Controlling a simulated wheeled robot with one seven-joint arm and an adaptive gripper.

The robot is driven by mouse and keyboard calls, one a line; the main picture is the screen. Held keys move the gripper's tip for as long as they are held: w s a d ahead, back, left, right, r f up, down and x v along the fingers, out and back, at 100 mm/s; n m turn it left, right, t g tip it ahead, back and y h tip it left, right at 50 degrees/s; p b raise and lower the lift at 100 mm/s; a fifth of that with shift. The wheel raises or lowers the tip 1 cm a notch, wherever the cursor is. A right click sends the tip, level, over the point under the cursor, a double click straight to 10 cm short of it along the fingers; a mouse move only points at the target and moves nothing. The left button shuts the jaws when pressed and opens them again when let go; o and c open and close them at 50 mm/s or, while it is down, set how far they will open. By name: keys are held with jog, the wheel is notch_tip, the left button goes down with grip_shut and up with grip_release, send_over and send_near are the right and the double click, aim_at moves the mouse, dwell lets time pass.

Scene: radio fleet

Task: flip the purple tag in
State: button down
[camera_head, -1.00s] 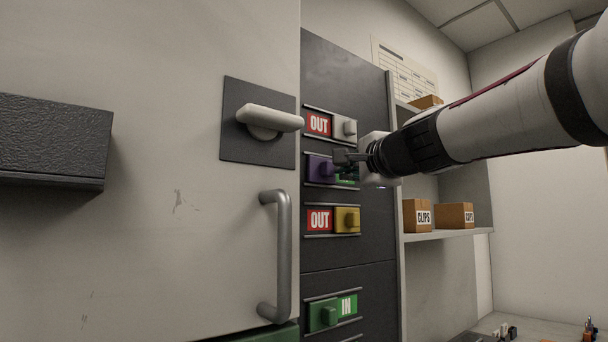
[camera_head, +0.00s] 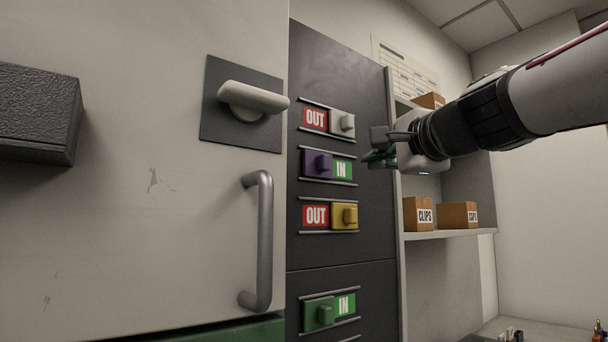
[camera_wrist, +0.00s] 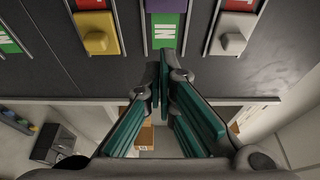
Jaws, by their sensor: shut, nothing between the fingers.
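The purple tag (camera_head: 318,164) sits at the left end of its slot on the dark panel (camera_head: 345,80), with the green IN label (camera_head: 342,170) showing to its right. In the wrist view the purple tag (camera_wrist: 166,5) is at the top edge, with its IN label (camera_wrist: 165,31) below it. My gripper (camera_head: 374,159) is to the right of the purple tag, apart from it and off the panel's face. In the wrist view the fingers (camera_wrist: 164,75) have their tips close together with nothing between them.
The white tag (camera_head: 343,124) above and the yellow tag (camera_head: 345,216) below both show red OUT. A green tag (camera_head: 321,314) lower down shows IN. A grey door with a handle (camera_head: 262,240) and lever (camera_head: 252,97) stands left. Shelves with boxes (camera_head: 457,215) are right.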

jog(key=shift+v, duration=1.3)
jog(key=s+f+n+g+h, duration=0.1)
jog(key=s+f+n+g, duration=0.3)
jog(key=f, duration=0.7)
jog(key=s+a+f+n+g, duration=0.1)
jog(key=s+f+n+g, duration=0.15)
jog(key=s+f, duration=0.65)
jog(key=s+f+n+g+h, duration=0.1)
jog(key=s+f+n+g, duration=0.3)
jog(key=f, duration=0.9)
jog(key=s+d+f+n+g+h, duration=0.2)
jog(key=s+d+f+n, duration=0.2)
jog(key=s+f, duration=0.4)
notch_tip(320, 180, down, 3)
jog(key=shift+s+f+n+g, duration=0.1)
jog(key=shift+s+n+g, duration=0.25)
jog(key=shift+s, duration=0.05)
jog(key=shift+d, duration=0.1)
